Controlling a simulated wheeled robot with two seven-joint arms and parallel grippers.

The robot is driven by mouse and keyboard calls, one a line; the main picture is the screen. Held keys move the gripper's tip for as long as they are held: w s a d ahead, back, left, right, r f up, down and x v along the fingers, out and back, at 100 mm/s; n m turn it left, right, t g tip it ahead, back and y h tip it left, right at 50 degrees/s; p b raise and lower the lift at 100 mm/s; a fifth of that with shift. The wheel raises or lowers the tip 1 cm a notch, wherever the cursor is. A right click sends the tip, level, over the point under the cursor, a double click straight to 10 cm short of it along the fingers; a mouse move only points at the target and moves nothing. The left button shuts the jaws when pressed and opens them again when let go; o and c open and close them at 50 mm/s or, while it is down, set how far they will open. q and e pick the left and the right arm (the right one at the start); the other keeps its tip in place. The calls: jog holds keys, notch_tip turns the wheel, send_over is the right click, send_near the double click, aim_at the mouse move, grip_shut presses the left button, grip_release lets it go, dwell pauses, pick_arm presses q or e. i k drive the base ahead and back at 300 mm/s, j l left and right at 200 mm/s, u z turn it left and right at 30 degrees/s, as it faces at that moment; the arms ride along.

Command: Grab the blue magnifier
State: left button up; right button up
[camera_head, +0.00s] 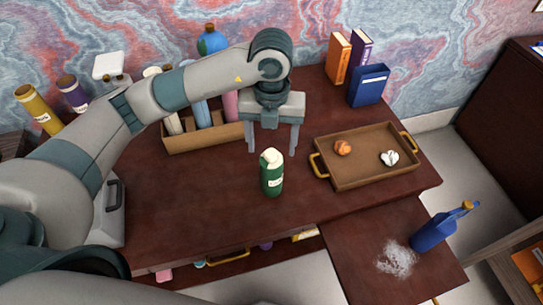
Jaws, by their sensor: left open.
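I cannot make out a blue magnifier in the head view; the area behind my left arm is partly hidden. My left gripper (272,140) is open and empty, fingers pointing down, above the middle of the dark red desk (225,215). A green bottle (272,174) with a pale cap stands upright just in front of it, in the picture slightly below the fingers. My right gripper is out of view.
A brown tray (365,180) with an orange lump and a white lump lies at the right. Books (338,58) and a blue holder (368,86) stand behind. A wooden box (205,139) of bottles is behind my arm. A blue bottle (435,232) stands on the lower right surface.

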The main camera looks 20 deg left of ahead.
aim_at(426, 236)
jog(key=z, duration=1.1)
